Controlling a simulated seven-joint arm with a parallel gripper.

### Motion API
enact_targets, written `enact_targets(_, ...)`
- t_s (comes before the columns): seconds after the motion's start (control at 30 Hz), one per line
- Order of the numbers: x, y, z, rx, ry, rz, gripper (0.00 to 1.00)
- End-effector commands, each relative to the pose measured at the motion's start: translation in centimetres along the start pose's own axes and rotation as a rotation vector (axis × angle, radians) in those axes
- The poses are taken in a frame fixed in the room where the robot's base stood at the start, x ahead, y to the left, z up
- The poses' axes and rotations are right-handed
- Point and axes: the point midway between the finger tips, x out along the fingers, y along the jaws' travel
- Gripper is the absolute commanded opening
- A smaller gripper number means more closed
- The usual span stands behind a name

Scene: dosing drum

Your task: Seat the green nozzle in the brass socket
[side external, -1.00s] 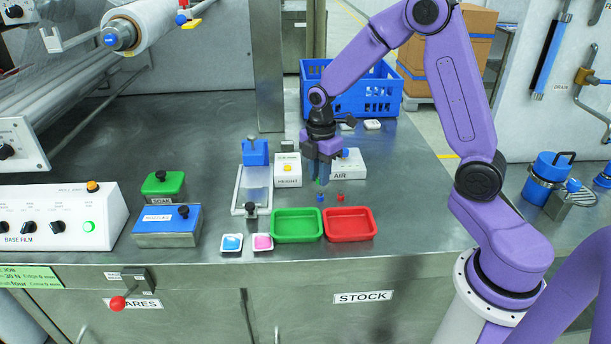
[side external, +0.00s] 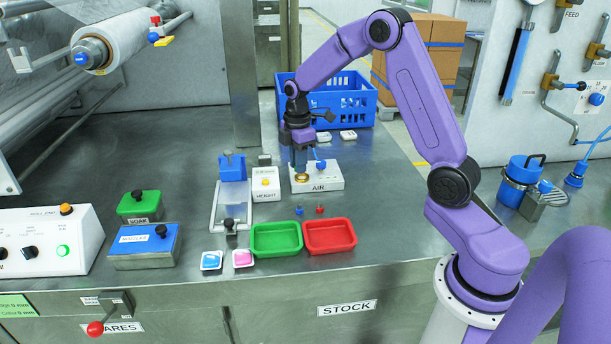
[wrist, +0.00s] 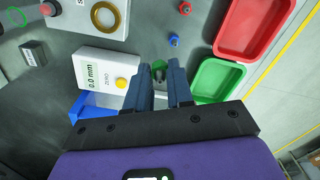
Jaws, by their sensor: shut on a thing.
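My gripper (side external: 300,168) is shut on the green nozzle (wrist: 158,68), which shows small and dark between the fingertips in the wrist view. In the side view the fingers hide the nozzle. The brass socket (side external: 302,178) is a gold ring on the white AIR block (side external: 328,181); the fingertips overlap its back edge in that view. The wrist view shows the socket (wrist: 110,14) whole, clear of the fingers and towards the upper left of them. The nozzle is apart from the socket there. The exact height above it cannot be told.
A blue nozzle (side external: 299,211) and a red one (side external: 320,209) stand on the bench before the AIR block. Green (side external: 276,253) and red (side external: 330,249) trays lie nearer the front. The HEIGHT box (side external: 265,184) stands left, a blue crate (side external: 355,105) behind.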

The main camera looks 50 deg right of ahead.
Motion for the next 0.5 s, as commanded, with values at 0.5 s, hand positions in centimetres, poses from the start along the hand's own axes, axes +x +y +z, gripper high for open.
enact_targets(0.5, 1.8, 7.5, 5.5, 0.213, 0.000, -0.002, 0.00)
